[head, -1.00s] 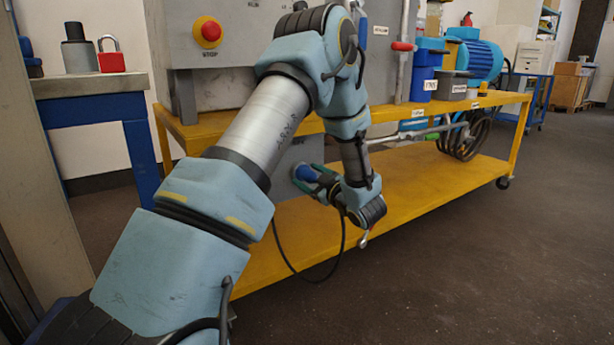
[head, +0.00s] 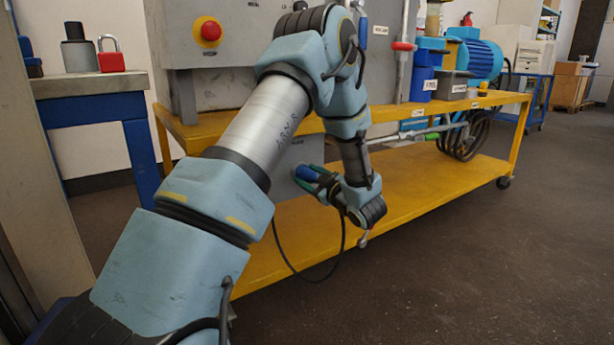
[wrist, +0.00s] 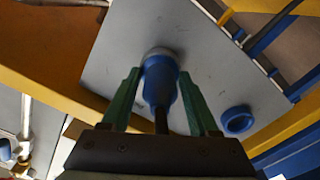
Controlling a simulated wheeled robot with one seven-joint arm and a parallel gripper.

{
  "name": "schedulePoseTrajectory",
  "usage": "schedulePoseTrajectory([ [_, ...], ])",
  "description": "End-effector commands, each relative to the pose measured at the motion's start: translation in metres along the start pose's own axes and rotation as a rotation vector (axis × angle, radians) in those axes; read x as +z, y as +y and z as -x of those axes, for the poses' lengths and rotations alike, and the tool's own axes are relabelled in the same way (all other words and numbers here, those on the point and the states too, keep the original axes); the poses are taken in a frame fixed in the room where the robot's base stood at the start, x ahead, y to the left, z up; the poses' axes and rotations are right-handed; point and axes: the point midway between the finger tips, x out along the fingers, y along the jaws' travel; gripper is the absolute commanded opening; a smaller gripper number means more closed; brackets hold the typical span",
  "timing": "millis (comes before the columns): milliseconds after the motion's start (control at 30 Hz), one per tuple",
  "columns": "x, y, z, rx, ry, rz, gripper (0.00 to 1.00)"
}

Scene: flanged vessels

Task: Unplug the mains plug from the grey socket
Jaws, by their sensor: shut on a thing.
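The blue mains plug (wrist: 160,82) is in the wrist view, with its dark cable running back between my fingers. Its front end meets the pale grey socket (wrist: 158,53) on a grey panel; the plug hides most of the socket, and I cannot tell how deep it sits. My gripper (wrist: 160,78) has green fingers on both sides of the plug and is shut on it. In the head view the plug (head: 306,173) shows at my gripper (head: 316,178), low in front of the panel, with the cable hanging in a loop below.
A blue ring-shaped socket (wrist: 237,120) is on the same panel. The yellow cart (head: 430,190) has an upper shelf edge above my gripper and a lower shelf around it. A metal rod (head: 400,136) lies behind my wrist. The floor at right is clear.

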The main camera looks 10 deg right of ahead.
Motion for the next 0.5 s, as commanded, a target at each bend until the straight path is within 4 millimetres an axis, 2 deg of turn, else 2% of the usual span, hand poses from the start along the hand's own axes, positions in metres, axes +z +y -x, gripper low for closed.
schedulePoseTrajectory([
  [500, 0.0, 0.001, 0.017, 0.001, -0.001, 0.0, 0.0],
])
